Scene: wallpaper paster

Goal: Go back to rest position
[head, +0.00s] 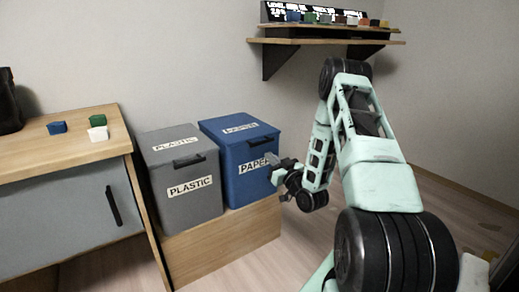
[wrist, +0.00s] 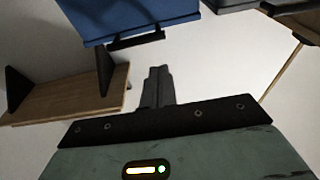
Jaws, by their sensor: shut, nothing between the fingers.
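My gripper (head: 284,168) shows in the head view at the end of my bent arm, in front of the right side of the blue bin (head: 227,157). In the wrist view my gripper (wrist: 158,72) has its fingers together with nothing between them. The blue bin, labelled PAPER, also shows at the top of the wrist view (wrist: 135,18); its lid looks shut. I cannot tell how far the fingers are from the bin.
A grey bin (head: 184,200) labelled PLASTIC stands left of the blue one, both on a wooden stand (head: 225,240). A cabinet (head: 50,158) with small blocks is at the left. A wall shelf (head: 320,42) holds several coloured blocks. Floor shows at the right.

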